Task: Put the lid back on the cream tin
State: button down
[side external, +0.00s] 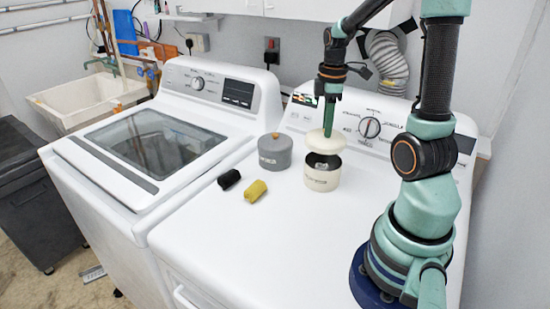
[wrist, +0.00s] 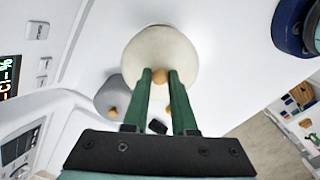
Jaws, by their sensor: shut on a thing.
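The cream tin (side external: 322,180) stands upright on the white dryer top, its dark open mouth partly showing in the side view. The cream lid (side external: 326,143) is just above the tin, slightly tilted, with a gap at the front. My gripper (side external: 328,131) is above the tin and shut on the lid's knob. In the wrist view the gripper (wrist: 160,76) points at the lid (wrist: 160,50), with its wooden knob (wrist: 160,76) between the green fingertips. The lid hides most of the tin there.
A grey tin (side external: 275,152) with its lid on stands just left of the cream tin. A black roll (side external: 229,179) and a yellow roll (side external: 255,189) lie in front of it. A control panel (side external: 375,128) rises behind.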

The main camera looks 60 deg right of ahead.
jog(key=shift+f, duration=3.2)
jog(key=shift+f, duration=0.15)
jog(key=shift+c, duration=0.8)
grip_release()
jog(key=shift+r, duration=3.5)
